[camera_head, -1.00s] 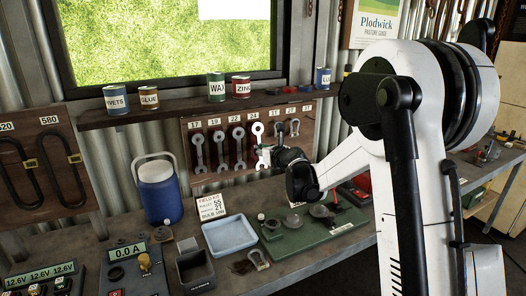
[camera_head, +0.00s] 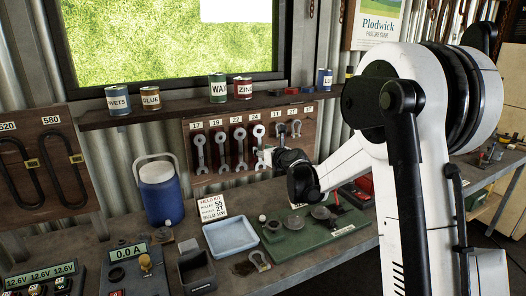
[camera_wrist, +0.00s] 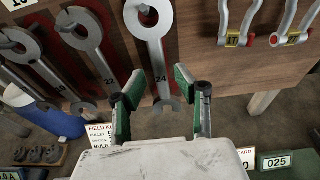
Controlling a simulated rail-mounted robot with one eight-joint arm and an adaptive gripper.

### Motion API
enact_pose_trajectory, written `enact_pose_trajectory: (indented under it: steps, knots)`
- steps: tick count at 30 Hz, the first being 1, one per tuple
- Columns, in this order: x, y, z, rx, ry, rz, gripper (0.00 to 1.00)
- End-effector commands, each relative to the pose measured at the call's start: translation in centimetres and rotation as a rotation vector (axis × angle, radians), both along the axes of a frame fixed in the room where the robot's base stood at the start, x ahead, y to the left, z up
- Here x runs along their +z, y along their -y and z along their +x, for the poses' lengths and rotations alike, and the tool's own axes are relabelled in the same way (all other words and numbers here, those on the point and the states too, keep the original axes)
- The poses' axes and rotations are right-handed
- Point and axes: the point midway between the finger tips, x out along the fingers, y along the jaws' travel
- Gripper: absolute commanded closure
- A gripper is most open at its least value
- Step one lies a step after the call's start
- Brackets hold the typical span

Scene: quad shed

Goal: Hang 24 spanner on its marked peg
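The 24 spanner (camera_wrist: 150,48) hangs upright against the wooden board (camera_head: 180,150), its ring end around a peg and the number 24 on its shank. In the head view it (camera_head: 257,133) hangs below the 24 label, at the right of the spanner row. My gripper (camera_wrist: 157,80) is open in the wrist view, with one green-padded finger on each side of the spanner's lower part. Both pads appear apart from the spanner. In the head view my gripper (camera_head: 265,157) is small and partly hides the spanner's lower end.
The 22 spanner (camera_wrist: 92,45) hangs close to the left of the gripper. Shackles (camera_wrist: 288,28) hang to the right. Below are a blue tray (camera_head: 230,236), a green board (camera_head: 315,232) with parts and a blue jug (camera_head: 160,190). A shelf (camera_head: 180,113) with cans runs above.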

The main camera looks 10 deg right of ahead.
Motion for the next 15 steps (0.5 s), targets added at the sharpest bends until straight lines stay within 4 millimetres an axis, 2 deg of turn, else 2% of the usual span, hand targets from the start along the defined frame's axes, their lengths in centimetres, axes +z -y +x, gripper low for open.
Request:
enact_pose_trajectory:
  steps: [10,15]
  knots:
    - [0.0,0.1,-0.2,0.0,0.0,0.0,0.63]
    - [0.4,0.5,-1.8,0.0,0.0,0.001,0.63]
